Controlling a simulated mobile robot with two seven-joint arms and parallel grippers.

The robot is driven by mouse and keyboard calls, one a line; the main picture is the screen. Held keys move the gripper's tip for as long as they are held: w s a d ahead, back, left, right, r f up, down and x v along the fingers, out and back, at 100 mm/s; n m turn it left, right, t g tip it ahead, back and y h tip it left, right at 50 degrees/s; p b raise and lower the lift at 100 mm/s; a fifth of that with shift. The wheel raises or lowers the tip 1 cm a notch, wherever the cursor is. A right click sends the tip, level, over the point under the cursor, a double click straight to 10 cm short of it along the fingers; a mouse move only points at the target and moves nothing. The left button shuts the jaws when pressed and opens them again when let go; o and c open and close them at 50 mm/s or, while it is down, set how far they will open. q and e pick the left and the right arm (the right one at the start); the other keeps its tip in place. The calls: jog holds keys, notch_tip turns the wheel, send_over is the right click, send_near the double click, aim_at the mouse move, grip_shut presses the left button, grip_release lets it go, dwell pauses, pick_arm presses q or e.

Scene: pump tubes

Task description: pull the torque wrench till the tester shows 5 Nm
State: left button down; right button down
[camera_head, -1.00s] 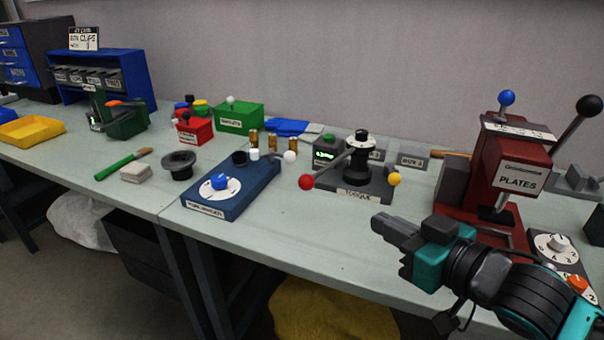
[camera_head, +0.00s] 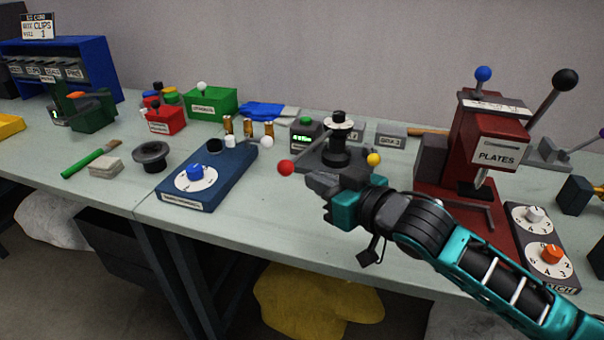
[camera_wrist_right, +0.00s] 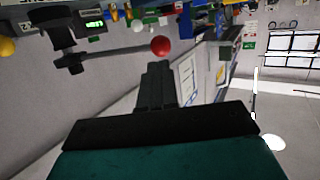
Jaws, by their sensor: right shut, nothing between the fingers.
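The torque tester is a dark base with a black post (camera_head: 338,140) and a small box with a lit green display (camera_head: 303,137); its digits are too small to read surely. The wrench lever ends in a red ball (camera_head: 285,167) at its left; a yellow ball (camera_head: 374,159) is on the right. My right gripper (camera_head: 312,184) is shut and empty, just in front of the tester and right of the red ball, apart from it. In the right wrist view the red ball (camera_wrist_right: 161,46) is beyond the closed fingers (camera_wrist_right: 157,85). My left gripper is out of view.
A blue box with a white dial (camera_head: 196,178) stands left of the tester. The red plates press (camera_head: 480,150) stands on the right, with a dial box (camera_head: 541,250) in front.

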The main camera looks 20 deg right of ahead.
aim_at(289, 168)
jog(key=x, duration=0.4)
jog(key=shift+w+a, duration=0.2)
jog(key=shift+w, duration=0.2)
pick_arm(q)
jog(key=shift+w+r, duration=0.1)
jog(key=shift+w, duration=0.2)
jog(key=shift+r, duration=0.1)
pick_arm(e)
jog(key=shift+w, duration=0.1)
